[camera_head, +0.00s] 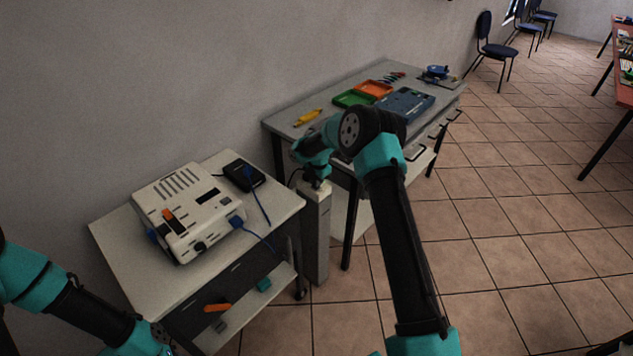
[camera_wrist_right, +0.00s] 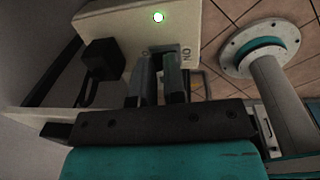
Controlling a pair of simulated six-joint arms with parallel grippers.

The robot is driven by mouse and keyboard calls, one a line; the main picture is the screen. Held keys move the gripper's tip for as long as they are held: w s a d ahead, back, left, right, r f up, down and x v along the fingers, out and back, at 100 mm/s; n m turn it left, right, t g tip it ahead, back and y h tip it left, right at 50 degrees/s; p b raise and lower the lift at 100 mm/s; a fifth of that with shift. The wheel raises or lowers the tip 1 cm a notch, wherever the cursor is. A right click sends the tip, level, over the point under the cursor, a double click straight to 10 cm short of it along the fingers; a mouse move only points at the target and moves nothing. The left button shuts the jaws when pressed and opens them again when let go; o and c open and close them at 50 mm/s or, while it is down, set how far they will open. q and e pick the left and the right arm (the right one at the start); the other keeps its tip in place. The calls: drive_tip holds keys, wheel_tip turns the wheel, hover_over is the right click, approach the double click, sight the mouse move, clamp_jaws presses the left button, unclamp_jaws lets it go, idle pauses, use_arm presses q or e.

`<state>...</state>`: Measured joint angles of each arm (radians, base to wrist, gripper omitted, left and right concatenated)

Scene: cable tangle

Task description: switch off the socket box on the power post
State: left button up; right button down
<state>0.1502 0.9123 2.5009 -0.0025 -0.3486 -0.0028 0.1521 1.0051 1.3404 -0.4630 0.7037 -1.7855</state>
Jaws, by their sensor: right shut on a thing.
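The power post (camera_head: 316,240) stands upright between the two tables in the head view, with the cream socket box (camera_head: 321,192) on top. A black plug (camera_wrist_right: 103,60) sits in the box, left of my fingers. My right gripper (camera_wrist_right: 172,62) is at the box's face, beside the "ON" label, shut on what appears to be the switch; the fingers hide it. In the head view my right gripper (camera_head: 316,183) is over the post's top. My left gripper is out of view.
A small table (camera_head: 115,225) left of the post holds a white device (camera_head: 187,210) and a black adapter (camera_head: 243,175) with blue cables. A workbench (camera_head: 290,125) behind holds trays and tools. The tiled floor (camera_head: 510,240) to the right is clear.

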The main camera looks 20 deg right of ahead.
wheel_tip(320, 180, up, 14)
drive_tip(key=s, duration=0.1)
drive_tip(key=shift+s+d, duration=0.15)
drive_tip(key=shift+d, duration=0.1)
idle(0.5)
drive_tip(key=s+a+f+m+y, duration=0.1)
drive_tip(key=s+a+f+m, duration=0.25)
drive_tip(key=s+f, duration=0.3)
drive_tip(key=s+a+f+m+g+y, duration=0.1)
drive_tip(key=s+a+f+m, duration=0.1)
drive_tip(key=s+f+m, duration=0.5)
drive_tip(key=s+a+f+m+y, duration=0.1)
drive_tip(key=s+a+f+m, duration=0.15)
drive_tip(key=s+f, duration=0.45)
drive_tip(key=s+a+f+m, duration=0.1)
drive_tip(key=s+f+m, duration=0.1)
drive_tip(key=s+m, duration=0.35)
drive_tip(key=s+a+f+m, duration=0.2)
drive_tip(key=s+m, duration=0.1)
drive_tip(key=s, duration=0.6)
drive_tip(key=s+a+f+m, duration=0.1)
drive_tip(key=s+f+m, duration=0.25)
drive_tip(key=s, duration=0.35)
drive_tip(key=w+a+r, duration=0.3)
drive_tip(key=r, duration=0.2)
drive_tip(key=shift+w+n+t, duration=0.3)
drive_tip(key=shift+w+n, duration=0.1)
